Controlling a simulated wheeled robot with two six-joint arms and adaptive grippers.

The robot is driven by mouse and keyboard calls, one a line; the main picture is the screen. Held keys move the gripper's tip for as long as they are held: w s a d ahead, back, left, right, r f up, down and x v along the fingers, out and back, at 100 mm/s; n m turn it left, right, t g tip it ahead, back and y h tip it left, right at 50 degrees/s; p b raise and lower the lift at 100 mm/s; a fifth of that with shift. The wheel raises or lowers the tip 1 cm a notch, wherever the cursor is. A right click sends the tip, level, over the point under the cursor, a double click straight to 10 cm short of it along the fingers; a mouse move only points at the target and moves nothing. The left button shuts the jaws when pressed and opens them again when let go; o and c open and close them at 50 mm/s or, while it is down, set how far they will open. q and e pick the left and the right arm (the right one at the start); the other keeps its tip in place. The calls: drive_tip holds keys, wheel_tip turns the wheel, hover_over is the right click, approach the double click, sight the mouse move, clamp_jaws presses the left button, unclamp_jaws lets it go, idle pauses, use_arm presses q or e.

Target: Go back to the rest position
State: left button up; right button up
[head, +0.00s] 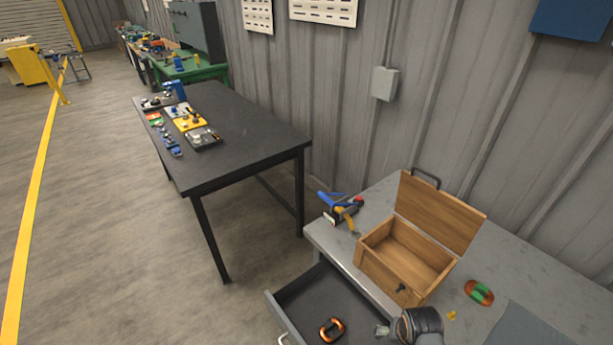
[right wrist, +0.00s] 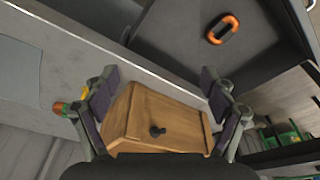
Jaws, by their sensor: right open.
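My right gripper (head: 396,328) is at the bottom of the head view, just in front of the wooden box. In the right wrist view its two fingers (right wrist: 160,80) are spread wide with nothing held. The wooden box (head: 385,277) stands on the grey workbench (head: 560,285) with its lid raised and its inside empty. In the wrist view the box front with its dark knob (right wrist: 157,131) shows between and beyond the fingers; I cannot tell whether they touch it. My left gripper is not in view.
An open drawer (head: 300,300) sticks out from the workbench and holds an orange and black ring (head: 331,330). A green and orange ring (head: 479,291) lies right of the box. Clamps (head: 342,210) lie at the bench's left corner. A black table (head: 250,135) stands beyond, with floor between.

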drive_tip(key=s+r+n+t, duration=0.1)
drive_tip(key=s+r+n, duration=0.45)
drive_tip(key=r, duration=0.55)
drive_tip(key=s+d+f+m+g+b, duration=0.1)
drive_tip(key=s+d+f, duration=0.1)
drive_tip(key=f, duration=1.3)
drive_tip(key=s+d+f, duration=0.1)
drive_tip(key=s+f, duration=0.1)
drive_tip(key=f, duration=1.3)
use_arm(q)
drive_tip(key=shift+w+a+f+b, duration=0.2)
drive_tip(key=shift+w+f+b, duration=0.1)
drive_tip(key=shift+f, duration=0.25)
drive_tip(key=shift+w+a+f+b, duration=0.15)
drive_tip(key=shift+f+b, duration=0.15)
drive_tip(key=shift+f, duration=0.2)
use_arm(e)
drive_tip(key=s+f+g, duration=0.1)
drive_tip(key=s+f, duration=1.4)
drive_tip(key=s, duration=0.2)
drive_tip(key=shift+s+d+f+m, duration=0.25)
drive_tip(key=shift+d+f+m, duration=0.1)
drive_tip(key=shift+d, duration=0.1)
